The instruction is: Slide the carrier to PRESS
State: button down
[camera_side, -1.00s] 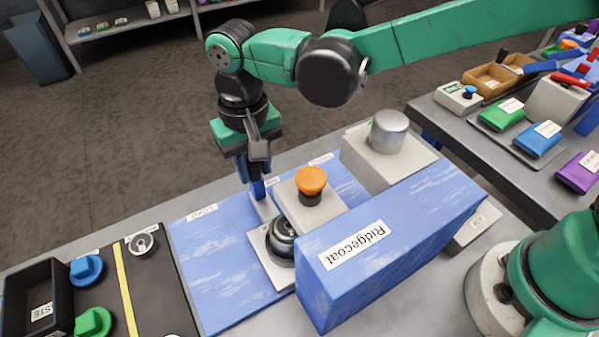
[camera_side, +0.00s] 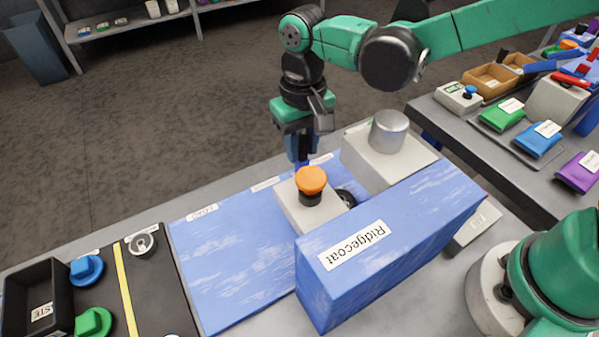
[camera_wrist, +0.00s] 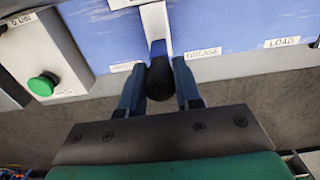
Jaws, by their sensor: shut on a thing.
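My gripper (camera_side: 302,162) is shut on the carrier's handle at the back edge of the blue base (camera_side: 235,260). In the wrist view, the black handle knob (camera_wrist: 160,80) sits between the two blue fingers. The handle stands between the GREASE label (camera_wrist: 203,53) and another label (camera_wrist: 126,66) too small to read. A grey block with a silver cylinder (camera_side: 389,132) stands farther right.
A long blue cover marked Ridgecoat (camera_side: 390,240) runs along the front of the base. The LOAD end at left is bare. A box with a green button (camera_wrist: 43,86) is at left in the wrist view. A black bin (camera_side: 38,300) stands at far left.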

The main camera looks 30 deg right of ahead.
jog(key=shift+d, duration=2.85)
jog(key=shift+s+d, duration=0.1)
jog(key=shift+d, duration=0.1)
jog(key=shift+c, duration=2.2)
grip_release()
jog(key=shift+r, duration=0.1)
notch_tip(320, 180, up, 8)
jog(key=shift+a, duration=0.15)
